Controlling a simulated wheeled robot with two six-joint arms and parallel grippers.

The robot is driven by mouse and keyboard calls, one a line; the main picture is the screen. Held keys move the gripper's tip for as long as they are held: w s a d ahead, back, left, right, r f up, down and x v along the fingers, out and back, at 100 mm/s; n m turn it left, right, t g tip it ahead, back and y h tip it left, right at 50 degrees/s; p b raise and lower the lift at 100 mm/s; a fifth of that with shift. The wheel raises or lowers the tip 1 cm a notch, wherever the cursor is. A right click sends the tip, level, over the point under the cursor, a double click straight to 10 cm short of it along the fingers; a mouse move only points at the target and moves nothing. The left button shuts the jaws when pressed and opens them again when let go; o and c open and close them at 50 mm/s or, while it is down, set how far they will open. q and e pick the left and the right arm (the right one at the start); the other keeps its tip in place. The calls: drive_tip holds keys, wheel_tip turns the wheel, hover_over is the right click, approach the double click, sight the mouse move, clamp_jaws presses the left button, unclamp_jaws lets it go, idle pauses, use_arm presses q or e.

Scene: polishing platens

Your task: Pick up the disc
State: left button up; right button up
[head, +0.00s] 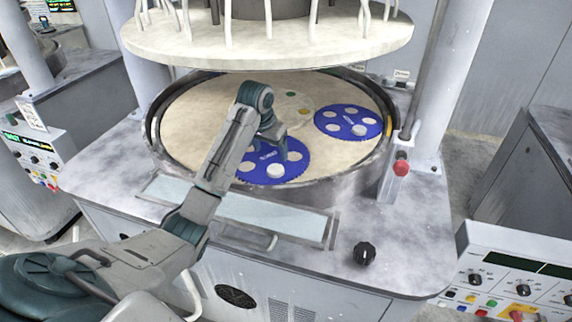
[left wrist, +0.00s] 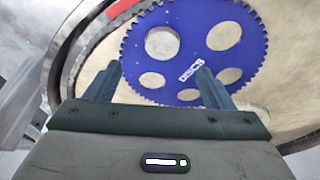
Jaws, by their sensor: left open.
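A blue toothed carrier (head: 262,172) lies on the beige platen (head: 190,130) in the head view, with several round openings. One pale round disc (head: 275,171) shows at its front and looks slightly raised. My left gripper (head: 279,148) is over this carrier and partly covers it. In the left wrist view the gripper (left wrist: 160,82) is open, its two fingers apart with nothing between them. The carrier (left wrist: 196,45), lettered DISCS, lies beyond the fingertips. I cannot tell there which pale circles are discs and which are bare openings. My right gripper is not in view.
A second blue carrier (head: 347,112) lies at the right of the platen. Small green and yellow spots (head: 297,102) show between. A dark rim (head: 385,150) surrounds the platen. A large upper plate (head: 270,45) hangs above. A red knob (head: 401,167) stands at the right.

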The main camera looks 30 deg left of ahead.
sight(276, 169)
use_arm(q)
wheel_tip(276, 169, down, 4)
drive_tip(key=shift+f, duration=0.1)
drive_tip(key=w+f, duration=0.2)
drive_tip(key=f, duration=0.2)
drive_tip(key=shift+w+a+f, duration=0.25)
drive_tip(key=shift+w, duration=0.15)
drive_tip(key=shift+f, duration=0.35)
drive_tip(key=c, duration=0.4)
drive_tip(key=shift+d, duration=0.1)
drive_tip(key=c, duration=0.7)
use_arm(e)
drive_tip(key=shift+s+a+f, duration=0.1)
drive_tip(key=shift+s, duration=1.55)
